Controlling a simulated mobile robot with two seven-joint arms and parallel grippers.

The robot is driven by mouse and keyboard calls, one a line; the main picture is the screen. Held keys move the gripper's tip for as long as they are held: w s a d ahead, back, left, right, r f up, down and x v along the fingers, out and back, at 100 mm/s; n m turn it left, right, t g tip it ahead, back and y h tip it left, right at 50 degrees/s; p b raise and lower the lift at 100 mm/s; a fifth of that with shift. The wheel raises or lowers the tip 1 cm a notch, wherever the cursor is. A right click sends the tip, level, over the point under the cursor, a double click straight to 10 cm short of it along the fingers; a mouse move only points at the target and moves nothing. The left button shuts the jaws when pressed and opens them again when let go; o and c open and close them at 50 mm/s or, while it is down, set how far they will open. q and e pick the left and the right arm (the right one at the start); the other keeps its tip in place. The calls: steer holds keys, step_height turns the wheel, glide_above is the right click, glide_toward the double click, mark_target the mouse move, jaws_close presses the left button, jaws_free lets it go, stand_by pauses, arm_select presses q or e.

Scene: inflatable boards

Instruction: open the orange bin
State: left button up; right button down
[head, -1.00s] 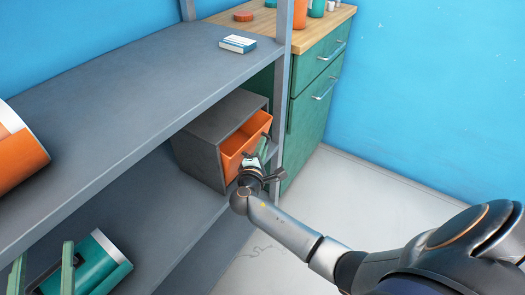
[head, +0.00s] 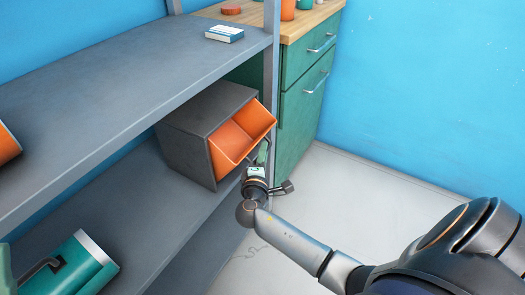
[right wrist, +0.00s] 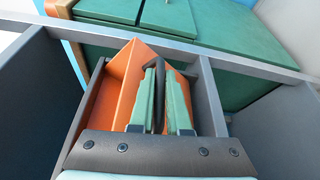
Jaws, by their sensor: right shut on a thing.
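The orange bin (head: 243,132) sits in a grey housing (head: 190,128) on the lower shelf. It is tipped forward, its top leaning out and its inside showing. My right gripper (head: 262,155) is at the bin's front right side. In the right wrist view its two green fingers (right wrist: 161,85) are shut on a dark handle (right wrist: 158,72) in front of the orange bin (right wrist: 122,75). The exact contact is partly hidden. A green sliver at the left edge of the head view (head: 5,272) looks like a finger of my left gripper; its state does not show.
A grey shelf post (head: 272,70) stands close by the bin. The upper shelf (head: 130,85) overhangs it and carries a small box (head: 224,34). A green cabinet (head: 303,100) is behind. The floor (head: 370,200) is clear at right.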

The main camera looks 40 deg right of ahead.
steer(key=shift+a, duration=0.2)
steer(key=c, duration=1.2)
jaws_free()
arm_select(q)
steer(key=shift+w+a+f+y, duration=0.15)
steer(key=shift+w+f+y, duration=0.2)
steer(key=shift+f, duration=0.3)
arm_select(e)
steer(key=shift+o, duration=0.2)
steer(key=shift+d+r, duration=0.1)
steer(key=shift+s+a, duration=0.4)
arm_select(q)
step_height(320, 180, up, 2)
steer(key=shift+r+p, duration=0.1)
steer(key=shift+p, duration=1.05)
arm_select(e)
steer(key=v, duration=1.1)
steer(key=shift+a, duration=0.2)
steer(key=shift+s, duration=0.15)
